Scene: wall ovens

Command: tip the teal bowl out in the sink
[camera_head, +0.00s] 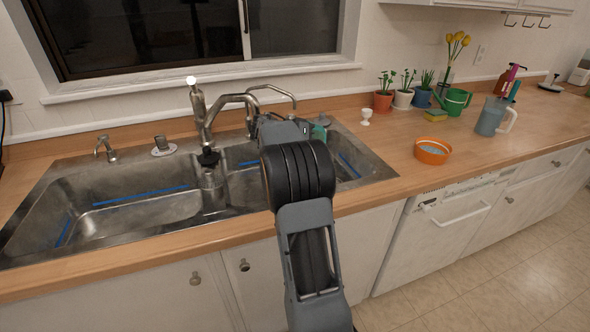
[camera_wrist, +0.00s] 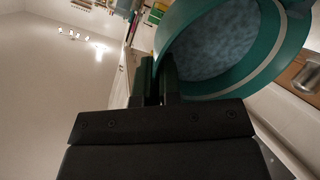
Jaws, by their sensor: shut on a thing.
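The teal bowl (camera_wrist: 185,78) fills the upper right of the wrist view, its mouth facing the camera, with a paler stripe on its rim. Its inside shows a mottled blue-grey surface; I cannot tell if that is contents or the bowl itself. My gripper (camera_wrist: 158,78) is shut on the bowl's rim at its left side. In the head view only a small teal part of the bowl (camera_head: 319,131) shows past my arm, over the back right of the sink (camera_head: 140,212). The bowl's exact tilt cannot be told.
A faucet (camera_head: 199,108) stands behind the sink, close to my arm. On the right counter are an orange bowl (camera_head: 432,151), a white egg cup (camera_head: 366,116), potted plants (camera_head: 383,101), a green watering can (camera_head: 456,102) and a blue-grey pitcher (camera_head: 490,118). The left basin is clear.

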